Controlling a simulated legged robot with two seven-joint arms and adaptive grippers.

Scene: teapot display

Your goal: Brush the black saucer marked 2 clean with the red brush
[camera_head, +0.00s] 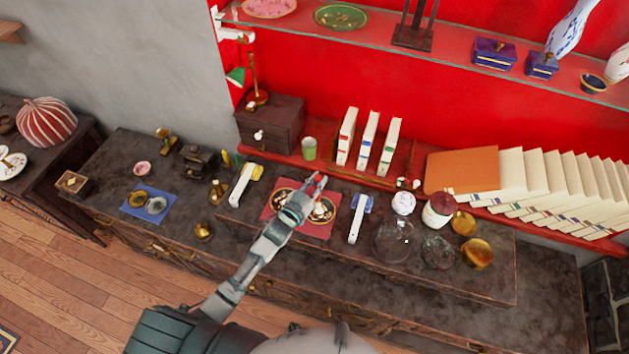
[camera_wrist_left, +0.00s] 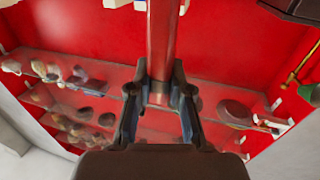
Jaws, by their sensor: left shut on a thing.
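My left gripper (camera_head: 306,189) is over the red mat (camera_head: 318,234) on the dark counter. In the left wrist view the gripper (camera_wrist_left: 160,85) is shut on the red handle of the red brush (camera_wrist_left: 162,40). The brush (camera_head: 319,179) shows as a small red piece past the fingertips in the head view. A dark saucer (camera_head: 326,215) with a pale rim lies on the mat, partly hidden by the gripper. A second one (camera_head: 281,194) lies to its left. I cannot read any mark, and cannot tell whether the brush touches a saucer. My right gripper is not in view.
A white-handled brush with a yellow head (camera_head: 241,186) lies left of the mat, and one with a blue head (camera_head: 357,219) lies right. Glass vessels (camera_head: 393,241) and lidded jars (camera_head: 440,209) stand further right. A blue mat (camera_head: 137,208) lies left.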

